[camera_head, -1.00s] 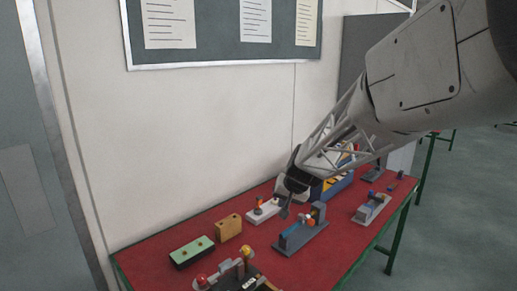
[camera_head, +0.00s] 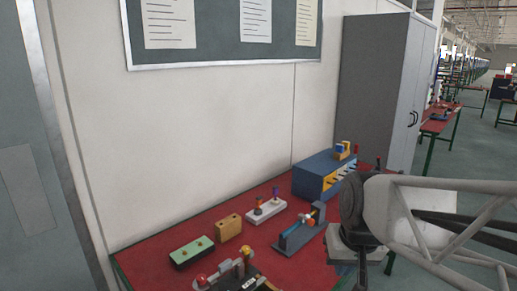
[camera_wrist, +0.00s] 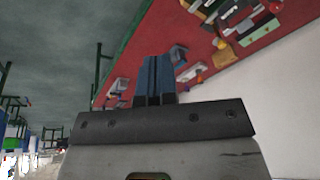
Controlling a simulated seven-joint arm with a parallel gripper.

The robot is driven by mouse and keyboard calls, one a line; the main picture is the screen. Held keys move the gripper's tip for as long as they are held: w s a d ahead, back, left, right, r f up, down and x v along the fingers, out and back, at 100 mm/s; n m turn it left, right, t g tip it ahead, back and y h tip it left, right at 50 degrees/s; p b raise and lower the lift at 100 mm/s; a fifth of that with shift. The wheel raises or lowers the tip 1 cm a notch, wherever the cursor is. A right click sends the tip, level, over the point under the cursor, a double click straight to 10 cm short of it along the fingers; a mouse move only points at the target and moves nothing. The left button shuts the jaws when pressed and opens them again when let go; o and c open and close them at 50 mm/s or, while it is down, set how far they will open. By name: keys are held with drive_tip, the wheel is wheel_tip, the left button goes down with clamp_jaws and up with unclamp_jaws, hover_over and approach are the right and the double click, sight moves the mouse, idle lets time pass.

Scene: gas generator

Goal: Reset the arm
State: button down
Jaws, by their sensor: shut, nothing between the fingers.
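My gripper (camera_wrist: 156,72) shows in the wrist view as two blue fingers pressed together, shut, with nothing between them. It is apart from the red-topped table (camera_wrist: 133,62), which appears beyond it with several small devices. In the head view my arm reaches in from the right edge, and its dark wrist joint covers the right part of the red table (camera_head: 196,220). The fingers cannot be made out clearly in that view.
On the table are a blue box (camera_head: 318,176), a white block with knobs (camera_head: 266,212), a blue-grey fixture (camera_head: 298,236), a yellow block (camera_head: 228,228) and a green-topped block (camera_head: 191,253). A grey cabinet (camera_head: 375,85) stands behind. Open floor lies at the right.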

drive_tip(key=s+d+f+h, duration=0.1)
drive_tip(key=s+d, duration=0.1)
drive_tip(key=s, duration=0.6)
drive_tip(key=shift+s+f, duration=0.2)
